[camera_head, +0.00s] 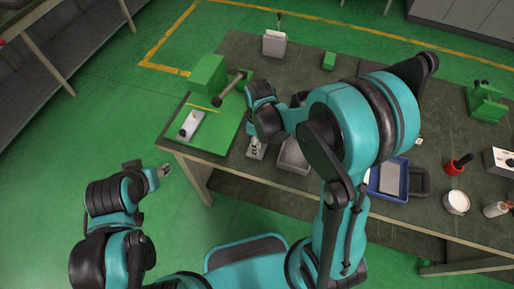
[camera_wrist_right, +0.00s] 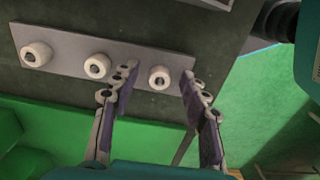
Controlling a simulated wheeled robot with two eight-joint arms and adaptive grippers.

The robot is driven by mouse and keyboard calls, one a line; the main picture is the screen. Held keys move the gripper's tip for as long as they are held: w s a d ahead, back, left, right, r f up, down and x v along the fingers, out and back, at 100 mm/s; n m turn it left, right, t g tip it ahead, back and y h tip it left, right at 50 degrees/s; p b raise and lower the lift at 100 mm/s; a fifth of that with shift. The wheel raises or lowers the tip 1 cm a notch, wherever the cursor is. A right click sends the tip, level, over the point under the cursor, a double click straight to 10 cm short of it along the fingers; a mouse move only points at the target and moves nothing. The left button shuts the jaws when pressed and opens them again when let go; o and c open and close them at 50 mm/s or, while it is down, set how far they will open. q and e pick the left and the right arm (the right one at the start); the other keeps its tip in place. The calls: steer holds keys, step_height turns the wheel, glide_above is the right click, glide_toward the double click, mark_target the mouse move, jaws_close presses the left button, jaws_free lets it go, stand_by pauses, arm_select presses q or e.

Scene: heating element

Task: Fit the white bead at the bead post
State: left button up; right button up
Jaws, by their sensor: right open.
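My right gripper (camera_wrist_right: 158,88) is open, with one finger on each side of the right bead in the picture. I cannot tell whether the fingers touch it. In the head view my right gripper (camera_head: 256,150) is beside the green base plate, and the strip is mostly hidden. My left gripper (camera_head: 163,171) is away from the table; its opening is unclear. I cannot pick out the bead post with certainty.
The green base plate (camera_head: 217,135) carries a green block fixture (camera_head: 208,75) with a dark rod, and a white box (camera_head: 190,124). A grey tray (camera_head: 293,156) and a blue tray (camera_head: 388,181) are to the right. A red holder (camera_head: 454,167) stands farther right.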

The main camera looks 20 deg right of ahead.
steer(key=shift+f, duration=0.1)
steer(key=c, duration=0.9)
